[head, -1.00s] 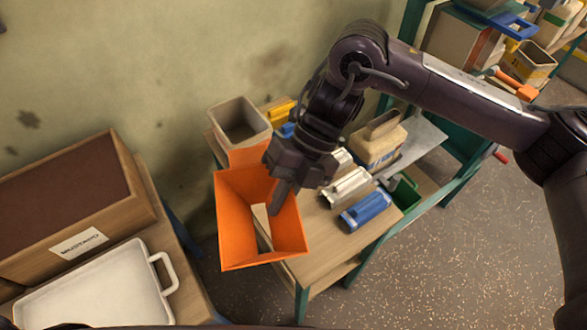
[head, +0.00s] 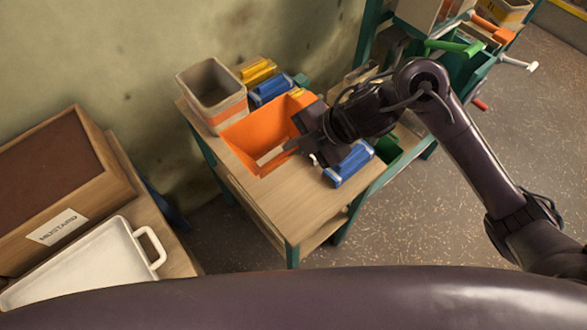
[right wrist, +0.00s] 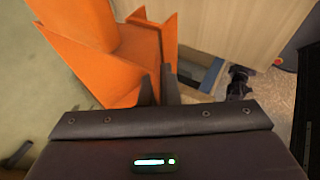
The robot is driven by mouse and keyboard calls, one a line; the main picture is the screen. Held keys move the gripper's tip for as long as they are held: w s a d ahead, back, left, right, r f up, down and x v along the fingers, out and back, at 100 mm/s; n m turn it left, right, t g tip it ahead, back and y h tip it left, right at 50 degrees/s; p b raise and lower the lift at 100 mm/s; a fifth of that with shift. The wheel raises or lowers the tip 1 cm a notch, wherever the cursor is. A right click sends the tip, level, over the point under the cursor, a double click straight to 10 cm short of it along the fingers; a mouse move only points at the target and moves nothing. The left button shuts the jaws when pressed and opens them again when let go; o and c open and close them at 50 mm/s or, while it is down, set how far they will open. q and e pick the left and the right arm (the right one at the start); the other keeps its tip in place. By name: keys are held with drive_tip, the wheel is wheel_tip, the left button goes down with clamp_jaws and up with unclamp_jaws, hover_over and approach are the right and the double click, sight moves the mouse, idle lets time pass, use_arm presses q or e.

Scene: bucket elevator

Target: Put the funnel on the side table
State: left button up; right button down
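The orange funnel (head: 250,132) is at the side table (head: 275,195), a wooden top on teal legs, with its wide mouth facing up. It is low over the top or resting on it; I cannot tell which. My right gripper (head: 308,146) is at the funnel's right wall. In the right wrist view the fingers (right wrist: 158,88) are close together with the orange wall (right wrist: 148,45) between them, so the gripper looks shut on it. My left gripper is not in view.
A grey bin (head: 212,92) stands behind the funnel, beside yellow (head: 257,70) and blue (head: 270,88) pieces. Another blue piece (head: 350,163) lies right of the gripper. The table's front is clear.

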wheel_tip(320, 180, down, 10)
drive_tip(key=shift+f+b, duration=0.2)
drive_tip(key=shift+b, duration=0.3)
drive_tip(key=c, duration=1.7)
unclamp_jaws()
drive_tip(key=shift+r, duration=0.1)
drive_tip(key=v, duration=1.2)
